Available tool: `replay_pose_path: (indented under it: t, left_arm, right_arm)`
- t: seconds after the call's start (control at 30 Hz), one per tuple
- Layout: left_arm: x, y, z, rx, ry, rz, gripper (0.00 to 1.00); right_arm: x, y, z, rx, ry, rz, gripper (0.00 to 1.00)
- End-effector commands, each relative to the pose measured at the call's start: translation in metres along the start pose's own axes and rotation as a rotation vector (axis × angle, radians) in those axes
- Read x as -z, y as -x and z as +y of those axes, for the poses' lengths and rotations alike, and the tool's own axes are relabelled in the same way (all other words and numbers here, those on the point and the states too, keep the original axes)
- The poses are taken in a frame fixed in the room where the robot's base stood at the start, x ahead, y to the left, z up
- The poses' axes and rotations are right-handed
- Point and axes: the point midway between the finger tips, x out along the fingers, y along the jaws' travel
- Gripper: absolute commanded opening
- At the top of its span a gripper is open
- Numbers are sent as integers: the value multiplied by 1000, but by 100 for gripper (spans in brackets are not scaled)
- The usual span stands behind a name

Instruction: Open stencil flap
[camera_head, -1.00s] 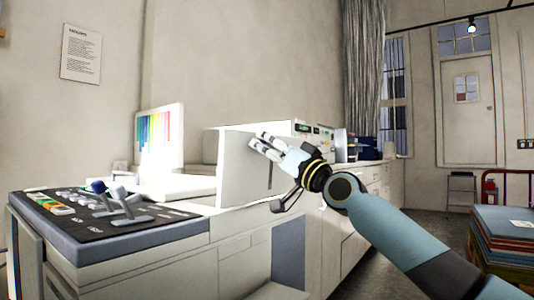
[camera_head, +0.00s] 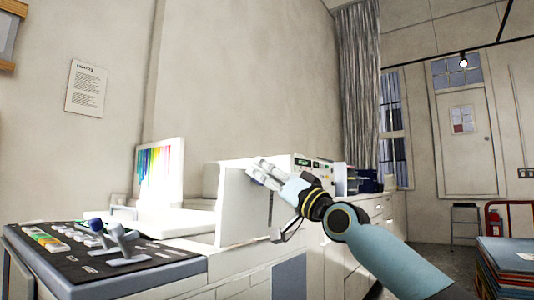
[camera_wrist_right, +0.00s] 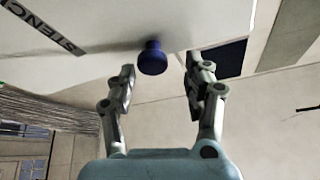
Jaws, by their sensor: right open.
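The stencil flap shows as a white panel (camera_wrist_right: 190,22) across the top of the right wrist view, with part of a dark "STENCIL" label (camera_wrist_right: 48,34) on it. A dark blue round knob (camera_wrist_right: 152,58) sticks out from the panel. My right gripper (camera_wrist_right: 161,72) is open, its two fingers apart on either side of the knob's end, with gaps on both sides. In the head view my right gripper (camera_head: 260,174) is in front of the white box-shaped machine's side panel (camera_head: 240,210); the knob is hidden there. My left gripper is not in view.
A dark control console (camera_head: 95,252) with levers stands at left, near a bright panel with coloured stripes (camera_head: 160,168). White cabinets (camera_head: 375,210) run along the wall. A stack of coloured boards (camera_head: 505,262) stands at right. Floor shows between them.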

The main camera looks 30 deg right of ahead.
Motion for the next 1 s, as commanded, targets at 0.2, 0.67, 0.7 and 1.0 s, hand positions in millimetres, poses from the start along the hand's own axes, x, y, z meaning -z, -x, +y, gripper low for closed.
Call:
replay_pose_path:
  t: [0.2,0.67,0.7,1.0]
  left_arm:
    - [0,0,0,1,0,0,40]
    - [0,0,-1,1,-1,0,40]
    - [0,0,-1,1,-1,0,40]
    - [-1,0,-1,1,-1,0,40]
  right_arm:
    - [39,-20,-18,2,4,6,51]
    - [68,-35,-31,-2,0,2,51]
    - [68,-35,-31,-2,0,2,51]
    - [68,-35,-31,-1,0,2,51]
